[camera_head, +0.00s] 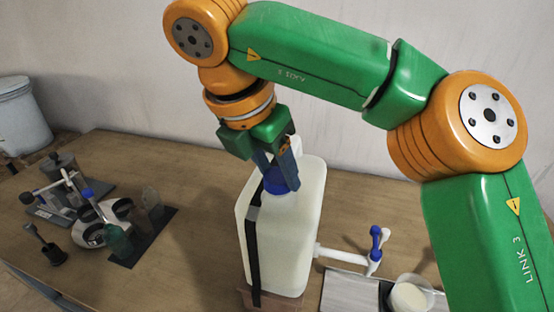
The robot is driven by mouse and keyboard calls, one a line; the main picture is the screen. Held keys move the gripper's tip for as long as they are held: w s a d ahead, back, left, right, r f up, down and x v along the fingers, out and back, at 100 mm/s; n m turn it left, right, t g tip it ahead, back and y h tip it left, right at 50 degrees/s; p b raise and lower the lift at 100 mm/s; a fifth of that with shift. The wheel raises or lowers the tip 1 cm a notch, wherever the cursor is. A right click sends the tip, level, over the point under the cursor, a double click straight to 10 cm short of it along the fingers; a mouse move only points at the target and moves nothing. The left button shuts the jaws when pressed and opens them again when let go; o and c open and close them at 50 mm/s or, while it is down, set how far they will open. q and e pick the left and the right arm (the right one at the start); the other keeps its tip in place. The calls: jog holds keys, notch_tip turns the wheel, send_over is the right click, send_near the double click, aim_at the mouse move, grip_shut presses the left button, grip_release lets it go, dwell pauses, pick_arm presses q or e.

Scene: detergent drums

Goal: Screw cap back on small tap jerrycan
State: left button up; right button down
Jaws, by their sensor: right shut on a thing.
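The small jerrycan (290,230) is a translucent white container with a dark strap down its side. It stands upright near the middle of the table, and a white tap (374,254) with a blue handle sticks out low on its right side. The blue cap (280,182) is at the top of the can. My right gripper (282,172) points down over the top and is shut on the cap. The cap appears to sit at the can's opening; the fingers partly hide it, and I cannot tell how the threads sit. My left gripper is not in view.
A cup of white contents (409,296) stands below the tap, beside a grey board (350,292). Bottles, a steel dish and small tools on dark mats fill the left of the table (195,255). A white drum (22,116) stands at far left.

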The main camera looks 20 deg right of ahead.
dwell(0.3)
jog(key=shift+m+g+p, duration=0.3)
jog(key=shift+m+p, duration=0.2)
jog(key=shift+m, duration=0.2)
jog(key=m+g+p, duration=0.1)
jog(key=m+p, duration=0.1)
jog(key=m, duration=0.1)
jog(key=shift+m+h, duration=0.3)
jog(key=shift+a+f+m+g+p, duration=0.1)
jog(key=shift+m+g+p, duration=0.3)
jog(key=shift+m+p, duration=0.1)
jog(key=shift+c, duration=2.3)
grip_release()
jog(key=shift+w, duration=0.1)
